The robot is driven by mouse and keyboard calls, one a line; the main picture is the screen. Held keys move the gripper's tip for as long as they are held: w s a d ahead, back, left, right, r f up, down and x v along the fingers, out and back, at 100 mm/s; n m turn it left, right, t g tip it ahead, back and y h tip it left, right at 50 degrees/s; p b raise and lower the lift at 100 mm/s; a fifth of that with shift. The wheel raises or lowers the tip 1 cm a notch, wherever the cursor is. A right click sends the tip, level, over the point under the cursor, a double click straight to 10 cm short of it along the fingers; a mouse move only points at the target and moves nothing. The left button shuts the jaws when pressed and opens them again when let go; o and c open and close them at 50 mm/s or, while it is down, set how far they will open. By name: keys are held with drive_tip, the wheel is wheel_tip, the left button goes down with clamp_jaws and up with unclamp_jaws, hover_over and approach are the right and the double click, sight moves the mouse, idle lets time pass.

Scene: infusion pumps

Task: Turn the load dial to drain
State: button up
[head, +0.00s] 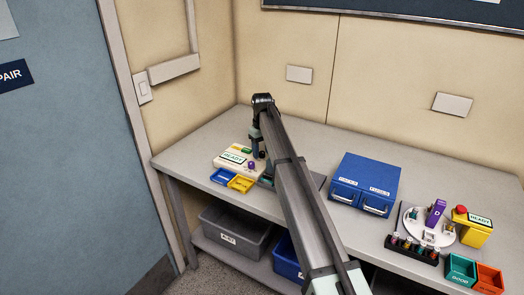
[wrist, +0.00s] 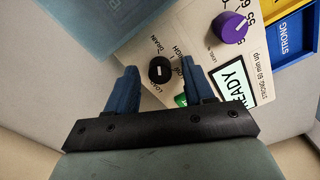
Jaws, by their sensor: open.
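The black load dial (wrist: 159,74) sits on a cream panel (wrist: 195,47), between my fingers in the wrist view. A short pale mark shows on its top; which label it points at I cannot tell for sure. A DRAIN label is printed above it and a LOAD label below it. My gripper (wrist: 158,66) is open, with one blue finger on each side of the dial. Whether either finger touches it I cannot tell. In the head view my gripper (head: 257,146) is over the cream unit (head: 224,167) at the left of the bench.
A purple knob (wrist: 229,27) and a READY display (wrist: 236,82) are close to the right finger. Blue (head: 222,177) and yellow (head: 241,184) bins stand before the unit. A blue drawer box (head: 366,178) and a white round stand (head: 415,226) are farther right.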

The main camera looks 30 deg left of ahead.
sight(262, 152)
wheel_tip(262, 152, up, 14)
drive_tip(key=shift+f, duration=0.15)
idle(0.4)
idle(0.3)
